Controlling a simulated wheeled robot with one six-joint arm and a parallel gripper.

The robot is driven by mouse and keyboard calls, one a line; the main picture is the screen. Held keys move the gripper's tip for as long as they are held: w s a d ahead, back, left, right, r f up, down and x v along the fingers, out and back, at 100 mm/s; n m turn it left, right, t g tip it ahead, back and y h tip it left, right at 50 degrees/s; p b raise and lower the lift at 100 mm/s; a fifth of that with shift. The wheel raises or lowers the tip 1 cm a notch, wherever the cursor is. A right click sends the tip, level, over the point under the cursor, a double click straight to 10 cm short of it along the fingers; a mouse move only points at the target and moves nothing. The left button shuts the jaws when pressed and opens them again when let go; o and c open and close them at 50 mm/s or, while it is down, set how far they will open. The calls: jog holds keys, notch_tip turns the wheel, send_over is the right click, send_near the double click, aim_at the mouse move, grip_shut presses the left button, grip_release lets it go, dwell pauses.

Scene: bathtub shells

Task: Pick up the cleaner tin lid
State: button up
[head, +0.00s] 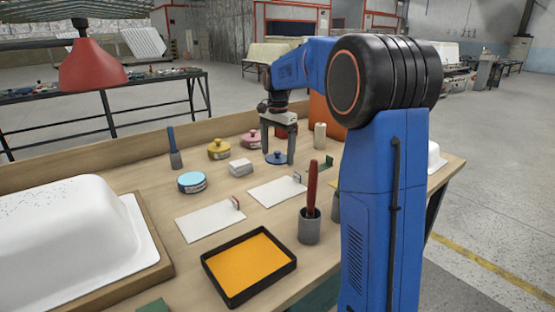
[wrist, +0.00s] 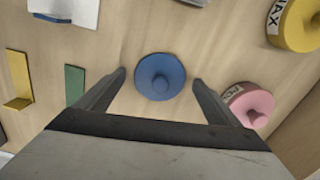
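The cleaner tin lid appears to be the round blue lid with a central knob (head: 276,158), lying on the wooden bench; it also shows in the wrist view (wrist: 160,76). My gripper (head: 277,152) is open above it, pointing down. In the wrist view my gripper's two fingers (wrist: 159,78) stand to either side of the lid, with a gap on both sides. I cannot tell exactly how high the fingertips are. A round open tin with light-blue contents (head: 192,183) stands to the left of the lid in the head view; its label is unreadable.
The pink lidded tin (wrist: 250,104) is close to my right finger in the wrist view. The yellow wax tin (wrist: 296,24) is farther off. A green scraper (wrist: 75,85) lies left of my left finger.

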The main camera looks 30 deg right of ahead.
jog(key=c, duration=1.1)
jog(key=shift+o, duration=0.2)
